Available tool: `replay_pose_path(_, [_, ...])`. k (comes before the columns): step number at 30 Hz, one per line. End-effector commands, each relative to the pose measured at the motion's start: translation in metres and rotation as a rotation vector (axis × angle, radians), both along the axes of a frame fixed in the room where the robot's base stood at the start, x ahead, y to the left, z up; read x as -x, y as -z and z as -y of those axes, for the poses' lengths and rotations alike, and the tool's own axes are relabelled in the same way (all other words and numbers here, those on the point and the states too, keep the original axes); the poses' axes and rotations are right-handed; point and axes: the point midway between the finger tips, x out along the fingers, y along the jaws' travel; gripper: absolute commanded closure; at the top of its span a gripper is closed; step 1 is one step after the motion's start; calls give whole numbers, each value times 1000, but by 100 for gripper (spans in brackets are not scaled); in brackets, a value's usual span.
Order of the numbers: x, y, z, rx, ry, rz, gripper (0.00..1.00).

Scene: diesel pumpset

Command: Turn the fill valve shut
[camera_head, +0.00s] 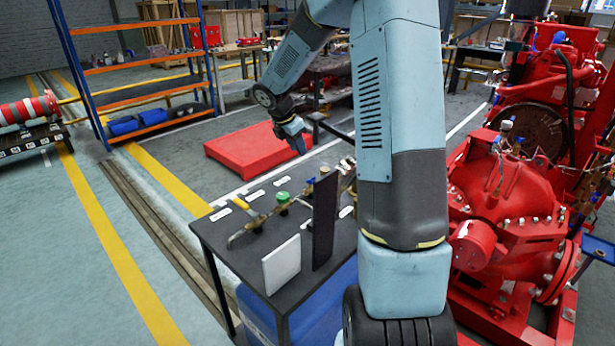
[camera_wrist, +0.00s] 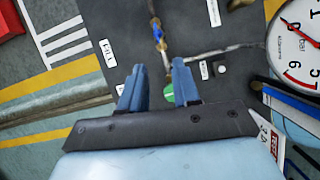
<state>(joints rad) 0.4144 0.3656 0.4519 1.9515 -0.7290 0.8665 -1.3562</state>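My gripper (camera_head: 299,148) hangs above the far side of the dark bench. In the wrist view my gripper (camera_wrist: 160,72) has its two blue fingers apart, with nothing held between them. A white label reading FILL (camera_wrist: 107,53) lies on the bench, left of the fingertips. A pipe line carries a blue-handled valve (camera_wrist: 157,33) ahead of the fingers and a green knob (camera_wrist: 169,94), seen low between them. In the head view the blue handle (camera_head: 311,182), green knob (camera_head: 283,197) and a yellow handle (camera_head: 240,203) stand along the pipe. I cannot tell which one the FILL label marks.
The bench (camera_head: 222,232) carries an upright dark panel (camera_head: 324,220) and a white panel (camera_head: 281,265) in front of the pipework. A round gauge (camera_wrist: 297,42) is right of my fingers. A red pump (camera_head: 510,195) stands right; a red platform (camera_head: 255,147) lies behind.

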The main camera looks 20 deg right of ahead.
Motion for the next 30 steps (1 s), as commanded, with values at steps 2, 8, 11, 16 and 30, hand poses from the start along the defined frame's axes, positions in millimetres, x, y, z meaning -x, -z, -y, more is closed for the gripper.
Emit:
replay_pose_path(2, [-5,7,2,0,-25,-13,68])
replay_pose_path(8, [-9,20,7,1,-44,-23,68])
replay_pose_path(11, [-10,32,12,2,-43,-23,68])
replay_pose_path(16, [-13,60,23,0,-41,-23,68])
replay_pose_path(30, [-22,126,49,1,-40,-19,68])
